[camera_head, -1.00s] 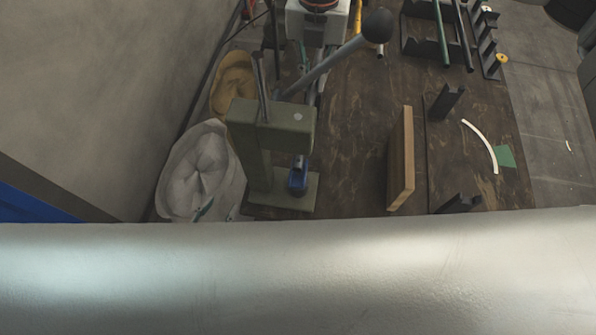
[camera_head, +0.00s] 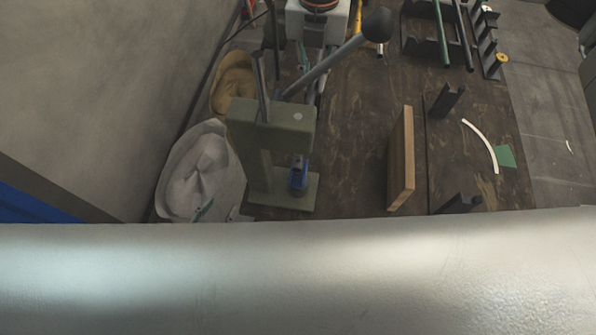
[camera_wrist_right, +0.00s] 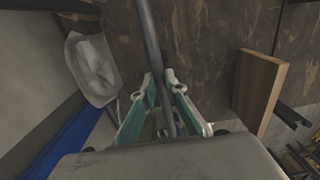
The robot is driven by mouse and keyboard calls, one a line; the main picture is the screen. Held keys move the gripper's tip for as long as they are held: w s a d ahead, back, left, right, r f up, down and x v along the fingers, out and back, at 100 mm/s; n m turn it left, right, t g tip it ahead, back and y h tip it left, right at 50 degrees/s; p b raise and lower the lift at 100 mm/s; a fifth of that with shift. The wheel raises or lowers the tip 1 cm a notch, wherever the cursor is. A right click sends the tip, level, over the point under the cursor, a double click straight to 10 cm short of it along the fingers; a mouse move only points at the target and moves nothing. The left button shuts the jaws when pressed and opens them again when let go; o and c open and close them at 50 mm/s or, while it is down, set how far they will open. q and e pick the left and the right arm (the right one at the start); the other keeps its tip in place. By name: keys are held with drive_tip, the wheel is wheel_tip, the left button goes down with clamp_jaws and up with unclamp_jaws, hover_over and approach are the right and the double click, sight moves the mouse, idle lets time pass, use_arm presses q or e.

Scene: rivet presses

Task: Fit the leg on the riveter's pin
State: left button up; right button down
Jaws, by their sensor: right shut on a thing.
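The riveter (camera_head: 270,130) is a green press on the bench in the head view, with a grey lever ending in a black ball. A small blue part (camera_head: 298,180) sits at its front, low down; I cannot make out the pin. In the right wrist view my right gripper (camera_wrist_right: 163,84) has teal fingers closed around a long grey rod, the leg (camera_wrist_right: 155,38). The leg runs up and out of the top of that view.
A wooden block (camera_head: 401,160) stands right of the riveter, also seen in the right wrist view (camera_wrist_right: 258,88). Black brackets (camera_head: 445,101) and a rack of tubes (camera_head: 441,35) lie farther right. A white bag (camera_head: 195,170) is at left. Bare bench lies between riveter and block.

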drive_tip(key=shift+f+b, duration=0.6)
drive_tip(key=shift+f, duration=0.7)
drive_tip(key=shift+r, duration=0.2)
drive_tip(key=shift+r+p, duration=0.75)
drive_tip(key=shift+r, duration=0.4)
drive_tip(key=shift+s, duration=0.15)
drive_tip(key=shift+f+b, duration=0.8)
drive_tip(key=shift+f, duration=0.55)
idle(1.1)
drive_tip(key=shift+r, duration=0.2)
drive_tip(key=shift+r+p, duration=0.75)
drive_tip(key=shift+r, duration=0.45)
drive_tip(key=shift+a, duration=0.1)
idle(1.2)
